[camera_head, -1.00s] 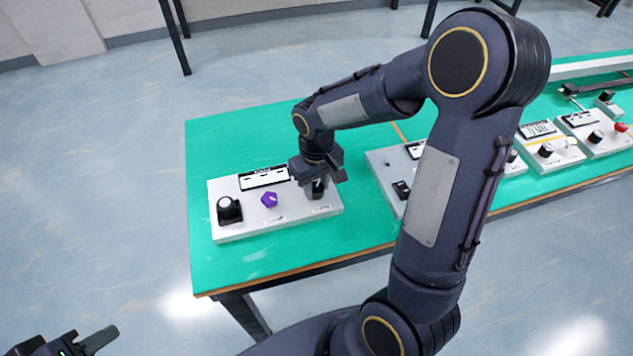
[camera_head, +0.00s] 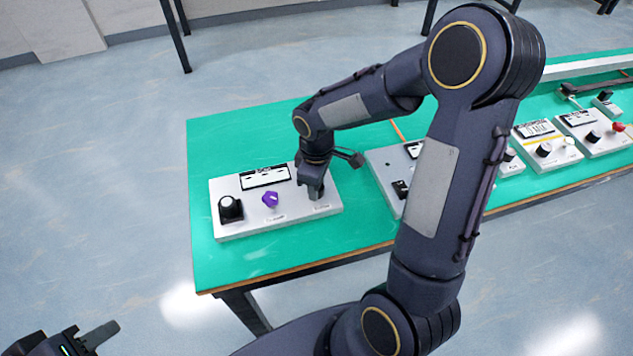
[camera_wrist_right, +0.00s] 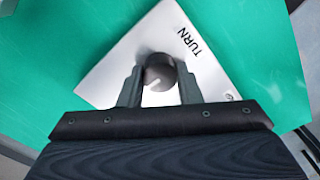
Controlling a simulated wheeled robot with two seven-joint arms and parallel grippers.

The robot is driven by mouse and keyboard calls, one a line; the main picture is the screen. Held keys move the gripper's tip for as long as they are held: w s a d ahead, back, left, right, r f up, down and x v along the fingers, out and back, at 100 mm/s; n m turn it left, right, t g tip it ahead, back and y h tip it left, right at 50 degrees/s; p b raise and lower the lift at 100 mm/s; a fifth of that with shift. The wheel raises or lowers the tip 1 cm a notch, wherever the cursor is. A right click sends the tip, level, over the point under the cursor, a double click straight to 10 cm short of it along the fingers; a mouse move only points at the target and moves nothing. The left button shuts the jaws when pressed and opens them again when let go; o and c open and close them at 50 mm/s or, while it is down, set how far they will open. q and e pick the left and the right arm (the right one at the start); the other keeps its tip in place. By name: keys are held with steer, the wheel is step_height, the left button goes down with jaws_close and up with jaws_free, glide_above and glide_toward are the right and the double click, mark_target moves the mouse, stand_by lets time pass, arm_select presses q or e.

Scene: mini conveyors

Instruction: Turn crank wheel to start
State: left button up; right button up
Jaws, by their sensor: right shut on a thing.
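A white control panel (camera_head: 235,217) lies on the green table. It bears a black knob (camera_head: 230,208) at its left, a purple knob (camera_head: 270,199) in the middle and a small display. My right gripper (camera_head: 315,193) points down at the panel's right end. In the right wrist view, my right gripper (camera_wrist_right: 160,85) is shut on a dark round wheel-like knob (camera_wrist_right: 158,72) with a white mark, beside the word TURN. The head view hides this knob behind the gripper. My left gripper (camera_head: 95,338) shows only partly at the bottom left, away from the table.
The green table (camera_head: 215,145) extends to the right. A second grey panel (camera_head: 380,165) stands close right of the first, partly behind my right arm. More panels with knobs (camera_head: 545,150) stand farther right. The table's left end is clear.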

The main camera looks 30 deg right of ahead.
stand_by(0.4)
steer(key=o, duration=1)
step_height(320, 180, up, 8)
steer(key=shift+f+p, duration=0.1)
steer(key=shift+p, duration=0.4)
steer(key=s+a+r+m+t+y+p, duration=0.1)
steer(key=s+r+m+t, duration=0.1)
steer(key=s, duration=0.3)
steer(key=s+a+r+m+t+y+p, duration=0.1)
steer(key=s+r+m+p, duration=0.1)
steer(key=s+r+m, duration=0.2)
steer(key=s+a+r+m+t+y+p, duration=0.1)
steer(key=s+r+m, duration=0.3)
steer(key=s, duration=0.4)
steer(key=shift+a+r+t+y, duration=0.4)
steer(key=shift+a+r+t, duration=0.2)
steer(key=shift+t, duration=0.2)
